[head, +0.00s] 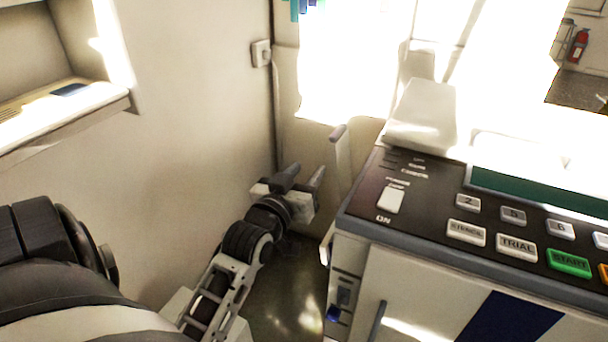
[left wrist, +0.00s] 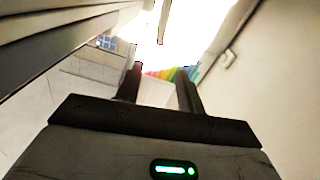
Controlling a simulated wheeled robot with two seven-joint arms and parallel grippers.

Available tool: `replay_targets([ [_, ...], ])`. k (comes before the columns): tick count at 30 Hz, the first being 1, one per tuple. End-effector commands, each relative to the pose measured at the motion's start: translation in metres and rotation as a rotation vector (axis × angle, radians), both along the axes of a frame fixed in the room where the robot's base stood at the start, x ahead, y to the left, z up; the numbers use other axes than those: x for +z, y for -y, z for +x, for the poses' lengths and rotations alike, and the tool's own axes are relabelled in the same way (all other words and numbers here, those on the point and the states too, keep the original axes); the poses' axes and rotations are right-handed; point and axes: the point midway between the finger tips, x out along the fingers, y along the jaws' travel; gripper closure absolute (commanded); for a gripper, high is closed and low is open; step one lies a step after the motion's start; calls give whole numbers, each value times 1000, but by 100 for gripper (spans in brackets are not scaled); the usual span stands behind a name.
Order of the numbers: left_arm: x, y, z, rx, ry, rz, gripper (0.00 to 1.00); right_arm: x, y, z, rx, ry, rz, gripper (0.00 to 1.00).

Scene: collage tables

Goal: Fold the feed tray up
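The machine (head: 400,250) stands at the right with a dark button panel on top. At its left side a narrow pale panel with a rounded grey end (head: 341,150) stands up steeply. It looks like the feed tray, seen nearly edge-on, but I cannot be sure. My left gripper (head: 304,174) is between the wall and the machine, left of this panel and apart from it. Its two fingers are spread with a gap between them, also in the left wrist view (left wrist: 159,88); nothing is held. My right gripper is not in view.
The wall (head: 180,120) is close on the left, with a socket (head: 261,53) and a cable. A shelf recess (head: 65,105) is at the far left. The gap between wall and machine is narrow. Colourful items (left wrist: 175,73) show beyond the fingers. Bright glare hides the back.

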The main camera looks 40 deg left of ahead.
Motion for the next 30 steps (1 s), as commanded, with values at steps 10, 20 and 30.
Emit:
replay_targets([
  [10, -1, -1, 0, -2, 1, -11, 87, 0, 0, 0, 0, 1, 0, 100],
  [20, -29, -38, 19, -106, 95, -614, 100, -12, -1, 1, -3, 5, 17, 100],
  [30, -17, -97, 34, -198, 234, -1402, 100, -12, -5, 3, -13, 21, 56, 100],
])
